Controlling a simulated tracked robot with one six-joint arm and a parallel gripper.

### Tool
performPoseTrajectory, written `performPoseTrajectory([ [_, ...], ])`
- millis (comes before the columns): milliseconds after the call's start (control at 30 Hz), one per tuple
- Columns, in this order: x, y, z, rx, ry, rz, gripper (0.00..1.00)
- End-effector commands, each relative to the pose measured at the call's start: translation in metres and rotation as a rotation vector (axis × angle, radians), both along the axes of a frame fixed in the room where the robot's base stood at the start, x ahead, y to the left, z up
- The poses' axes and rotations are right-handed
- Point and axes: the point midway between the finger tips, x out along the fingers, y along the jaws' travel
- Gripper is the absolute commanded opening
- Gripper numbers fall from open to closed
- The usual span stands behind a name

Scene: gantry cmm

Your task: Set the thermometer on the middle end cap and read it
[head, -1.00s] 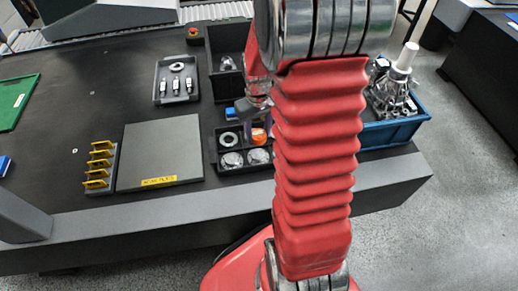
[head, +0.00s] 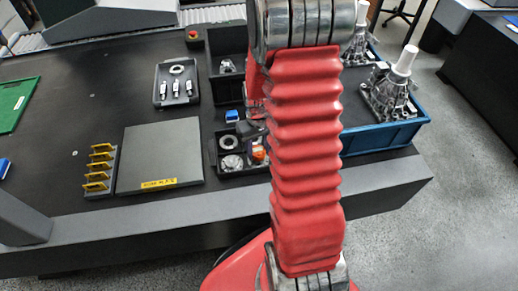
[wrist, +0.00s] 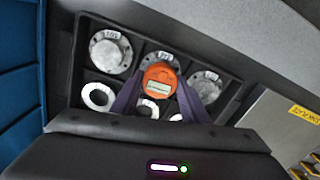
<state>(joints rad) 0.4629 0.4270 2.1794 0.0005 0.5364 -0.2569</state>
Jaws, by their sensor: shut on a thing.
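My gripper (wrist: 158,92) is shut on the orange thermometer (wrist: 160,78), with one purple finger on each side. The thermometer's grey display faces the wrist camera, but its digits are too small to read. In the wrist view it overlaps the middle end cap (wrist: 161,57), a silver disc whose far rim shows. I cannot tell whether they touch. Silver end caps also lie left (wrist: 111,52) and right (wrist: 205,86) of it. In the head view the thermometer (head: 258,153) is low over the parts tray (head: 214,160), and my arm hides part of the tray.
Rings (wrist: 98,97) lie in the tray's other row. A small blue box (head: 232,116) stands behind the tray. A grey plate (head: 160,150) lies left of it, with a yellow-pronged rack (head: 98,170) beyond. A blue crate (head: 385,137) with castings is at right.

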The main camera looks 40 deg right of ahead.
Motion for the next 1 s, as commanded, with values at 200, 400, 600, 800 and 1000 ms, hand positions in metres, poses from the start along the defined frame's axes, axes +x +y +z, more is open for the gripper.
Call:
performPoseTrajectory([
  [200, 0.0003, 0.0000, -0.0041, 0.000, -0.001, 0.000, 0.14],
  [400, 0.0002, 0.0002, -0.0058, 0.000, 0.000, 0.001, 0.14],
  [600, 0.0003, 0.0002, -0.0058, 0.000, -0.001, 0.001, 0.54],
  [800, 0.0004, 0.0003, -0.0057, 0.000, -0.001, 0.001, 0.60],
  [1000, 0.0007, 0.0003, -0.0041, 0.000, -0.002, 0.001, 0.60],
])
